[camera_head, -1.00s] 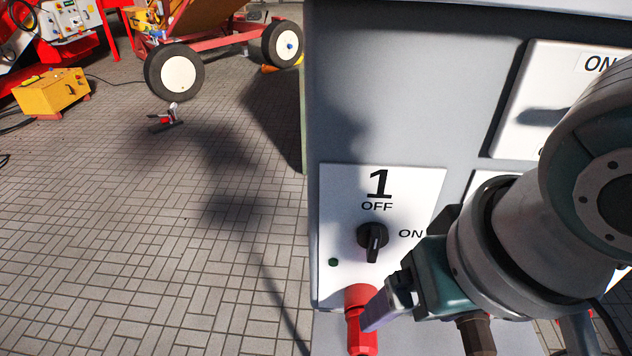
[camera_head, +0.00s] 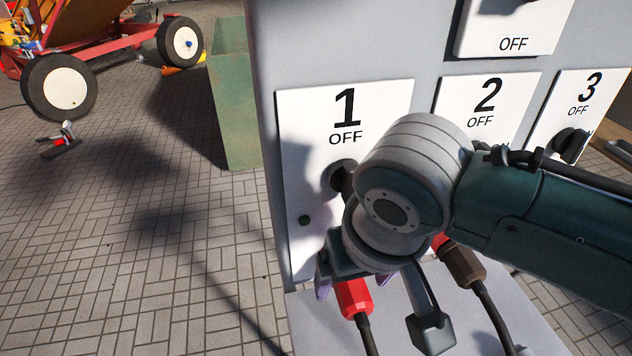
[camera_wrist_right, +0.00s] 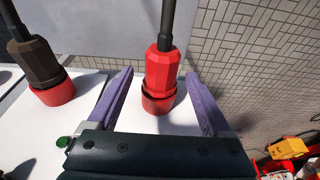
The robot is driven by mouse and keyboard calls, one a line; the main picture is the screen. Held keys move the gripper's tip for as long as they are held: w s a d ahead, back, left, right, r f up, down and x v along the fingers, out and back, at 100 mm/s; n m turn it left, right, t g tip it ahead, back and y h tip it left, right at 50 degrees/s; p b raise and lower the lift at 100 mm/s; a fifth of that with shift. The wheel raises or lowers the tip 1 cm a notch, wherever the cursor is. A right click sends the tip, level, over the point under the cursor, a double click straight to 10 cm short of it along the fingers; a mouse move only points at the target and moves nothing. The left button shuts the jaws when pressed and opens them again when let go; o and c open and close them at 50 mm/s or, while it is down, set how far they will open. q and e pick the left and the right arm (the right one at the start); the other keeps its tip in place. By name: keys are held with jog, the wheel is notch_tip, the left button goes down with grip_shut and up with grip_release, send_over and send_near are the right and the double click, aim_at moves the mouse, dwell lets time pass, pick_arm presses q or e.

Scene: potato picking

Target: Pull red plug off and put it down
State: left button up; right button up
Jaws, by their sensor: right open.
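The red plug (camera_head: 353,297) sits at the lower edge of panel 1 on the grey cabinet, its dark cable hanging down. My right gripper (camera_head: 350,283) is at the plug, its purple fingers open. In the right wrist view the red plug (camera_wrist_right: 162,75) stands between the two fingers of my right gripper (camera_wrist_right: 160,74), with a gap on each side. Its darker red collar (camera_wrist_right: 158,103) meets the white panel. My wrist hides the plug's upper part in the head view. My left gripper is not in view.
A brown plug (camera_head: 462,265) with a red collar is to the right; it also shows in the right wrist view (camera_wrist_right: 38,62). Panels 2 (camera_head: 487,100) and 3 (camera_head: 587,95) lie beyond. A green bin (camera_head: 235,110) stands behind the cabinet. Open tiled floor (camera_head: 130,260) is at left.

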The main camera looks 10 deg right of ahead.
aim_at(364, 319)
jog(key=shift+f, duration=0.3)
jog(key=shift+c, duration=0.5)
grip_shut()
jog(key=c, duration=0.5)
grip_release()
grip_shut()
jog(key=shift+s+r+p, duration=0.15)
jog(key=shift+s+p, duration=0.1)
jog(key=shift+p, duration=0.2)
jog(key=shift+s+p, duration=0.75)
jog(key=shift+s, duration=0.1)
jog(key=shift+s+p, duration=0.9)
jog(key=shift+s, duration=0.2)
